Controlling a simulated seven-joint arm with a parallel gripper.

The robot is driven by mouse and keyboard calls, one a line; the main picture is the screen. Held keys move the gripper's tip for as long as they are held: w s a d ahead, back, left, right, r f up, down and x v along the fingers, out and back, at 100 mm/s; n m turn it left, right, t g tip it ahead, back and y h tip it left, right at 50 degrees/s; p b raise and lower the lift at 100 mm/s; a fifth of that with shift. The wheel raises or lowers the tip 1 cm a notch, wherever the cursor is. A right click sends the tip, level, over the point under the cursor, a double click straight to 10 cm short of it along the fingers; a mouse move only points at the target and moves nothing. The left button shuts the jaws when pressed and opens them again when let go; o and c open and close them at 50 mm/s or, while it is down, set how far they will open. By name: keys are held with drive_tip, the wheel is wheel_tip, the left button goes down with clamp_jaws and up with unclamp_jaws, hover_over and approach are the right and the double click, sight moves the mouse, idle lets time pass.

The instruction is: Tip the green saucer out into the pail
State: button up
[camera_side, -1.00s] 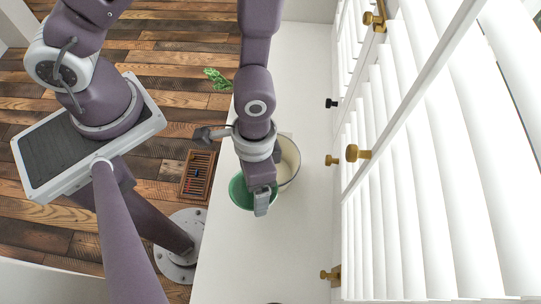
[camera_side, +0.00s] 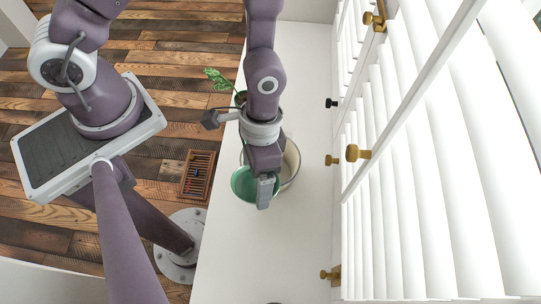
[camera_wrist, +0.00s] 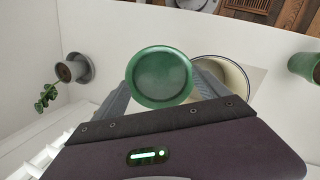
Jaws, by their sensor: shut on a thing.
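The green saucer (camera_side: 243,184) is held off the left side of my gripper (camera_side: 266,192) in the side view. In the wrist view the saucer (camera_wrist: 160,77) lies between the two grey fingers, which are shut on it. I cannot make out any loose contents in it. The cream pail (camera_side: 293,163) stands on the white counter just behind and right of the gripper, partly hidden by it. In the wrist view the pail (camera_wrist: 240,72) is right of the saucer, partly covered by a finger. The saucer appears beside the pail's mouth; its exact height above it is unclear.
A potted plant (camera_wrist: 75,70) stands on the counter beyond the pail, and a green cup (camera_wrist: 305,66) shows at the wrist view's right edge. White louvred doors with brass knobs (camera_side: 357,153) line the right.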

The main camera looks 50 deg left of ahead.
drive_tip(key=shift+w+a+r+g+h, duration=0.25)
drive_tip(key=shift+w+a+g+h, duration=0.05)
drive_tip(key=shift+w+g, duration=0.25)
idle(1.2)
drive_tip(key=shift+w+a+f+g+h, duration=0.2)
drive_tip(key=shift+w+a+f+g, duration=0.1)
drive_tip(key=shift+w+g, duration=0.15)
drive_tip(key=shift+w+a+f+g+h, duration=0.2)
drive_tip(key=shift+w+a+g, duration=0.1)
drive_tip(key=shift+w, duration=0.15)
idle(1.4)
drive_tip(key=shift+w+a+r+g+h+p, duration=0.15)
drive_tip(key=shift+w+a+g+h+p, duration=0.1)
drive_tip(key=shift+w+g, duration=0.2)
drive_tip(key=shift+w+a+r+g+h+p, duration=0.15)
drive_tip(key=shift+w+a+g+h, duration=0.1)
drive_tip(key=shift+w+g, duration=0.15)
idle(1.3)
drive_tip(key=shift+w+a+r+g+h, duration=0.25)
drive_tip(key=shift+w+g+h, duration=0.2)
drive_tip(key=shift+g, duration=0.2)
idle(1.1)
